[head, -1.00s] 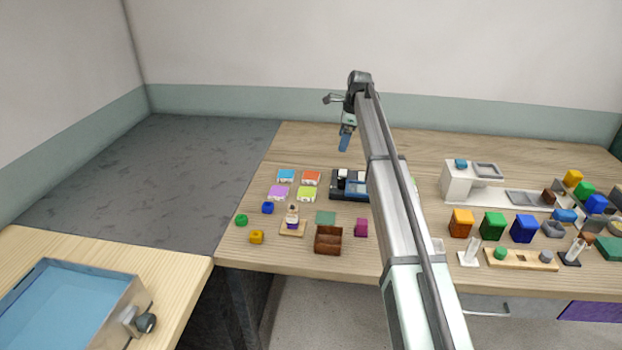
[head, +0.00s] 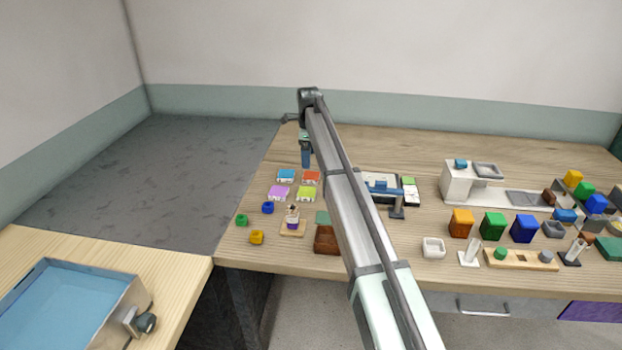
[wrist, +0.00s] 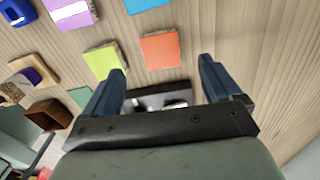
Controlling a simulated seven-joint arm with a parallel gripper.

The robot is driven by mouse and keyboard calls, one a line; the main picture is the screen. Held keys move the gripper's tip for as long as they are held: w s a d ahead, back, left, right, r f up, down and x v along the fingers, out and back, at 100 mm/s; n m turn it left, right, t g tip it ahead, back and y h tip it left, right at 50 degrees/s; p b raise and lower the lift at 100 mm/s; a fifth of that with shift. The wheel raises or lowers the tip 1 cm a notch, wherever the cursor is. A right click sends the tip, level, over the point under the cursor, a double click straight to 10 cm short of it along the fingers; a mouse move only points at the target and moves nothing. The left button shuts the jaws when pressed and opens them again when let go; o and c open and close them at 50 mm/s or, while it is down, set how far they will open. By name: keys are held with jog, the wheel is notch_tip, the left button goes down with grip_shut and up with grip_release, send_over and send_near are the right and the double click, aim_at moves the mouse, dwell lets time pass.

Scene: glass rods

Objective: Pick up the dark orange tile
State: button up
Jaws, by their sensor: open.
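The dark orange tile (head: 311,176) lies on the wooden table, at the right of the back row of a small group of tiles. It also shows in the wrist view (wrist: 161,50), ahead of my gripper and between the lines of its two fingers. My gripper (head: 306,163) is just behind the tile in the head view, above the table. In the wrist view its two blue fingers (wrist: 158,78) are wide apart with nothing held between them. The gap in height between fingers and tile is hard to tell.
A blue tile (head: 286,175), a lime tile (head: 308,193) and a purple tile (head: 279,193) lie close around the orange one. A figure on a wooden base (head: 292,225) and a brown box (head: 326,240) stand nearer the front. Bare table lies behind the tiles.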

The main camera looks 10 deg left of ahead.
aim_at(308, 175)
jog(key=shift+a+f, duration=0.1)
jog(key=shift+f, duration=3.65)
jog(key=c, duration=1.2)
